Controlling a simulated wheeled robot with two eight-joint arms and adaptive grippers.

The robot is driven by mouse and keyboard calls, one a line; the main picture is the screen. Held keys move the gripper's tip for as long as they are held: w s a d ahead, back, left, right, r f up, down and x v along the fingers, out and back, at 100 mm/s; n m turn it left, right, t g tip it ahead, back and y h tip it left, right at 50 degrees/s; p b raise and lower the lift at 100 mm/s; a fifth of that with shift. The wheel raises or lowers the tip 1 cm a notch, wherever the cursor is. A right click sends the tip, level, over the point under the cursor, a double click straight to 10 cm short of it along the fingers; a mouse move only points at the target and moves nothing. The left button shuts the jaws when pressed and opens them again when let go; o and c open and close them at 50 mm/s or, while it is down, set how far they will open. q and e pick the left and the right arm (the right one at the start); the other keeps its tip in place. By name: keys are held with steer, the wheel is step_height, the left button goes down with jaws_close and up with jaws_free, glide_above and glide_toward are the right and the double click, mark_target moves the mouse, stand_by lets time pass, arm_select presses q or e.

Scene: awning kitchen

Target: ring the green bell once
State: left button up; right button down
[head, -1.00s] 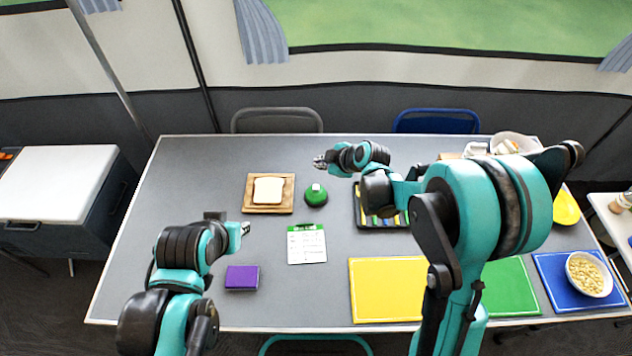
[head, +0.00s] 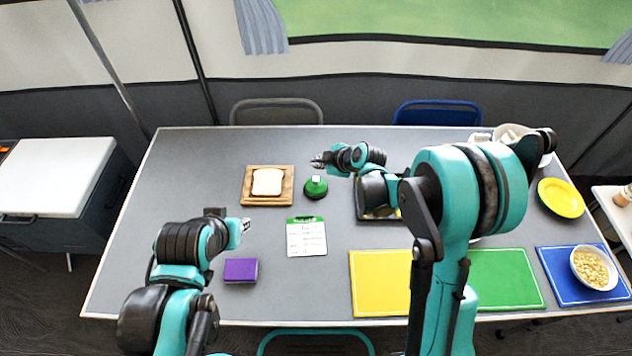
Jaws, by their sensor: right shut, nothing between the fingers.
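The green bell (head: 315,188) stands on the grey table, right of the bread board, with a small light button on top. My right gripper (head: 318,162) is shut and empty. In the picture it shows just above the bell's top; I cannot tell its exact height, and no contact is visible. My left gripper (head: 245,226) is over the table, left of the clipboard and apart from the bell; its fingers are too small to judge.
A slice of bread lies on a wooden board (head: 248,198). A clipboard (head: 306,238) and a purple block (head: 241,271) lie nearer. Yellow (head: 379,285), green (head: 508,279) and blue (head: 592,292) boards line the front right. A dark tray (head: 364,213) is partly hidden behind my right arm.

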mark_target(318, 180)
step_height(318, 180, down, 5)
steer(key=b, duration=0.3)
steer(key=shift+r, duration=0.1)
stand_by(1.2)
steer(key=shift+f+b, duration=0.45)
steer(key=shift+b, duration=0.1)
steer(key=shift+f+b, duration=0.5)
stand_by(0.4)
steer(key=shift+r, duration=0.1)
steer(key=shift+r+p, duration=0.65)
steer(key=shift+r, duration=0.25)
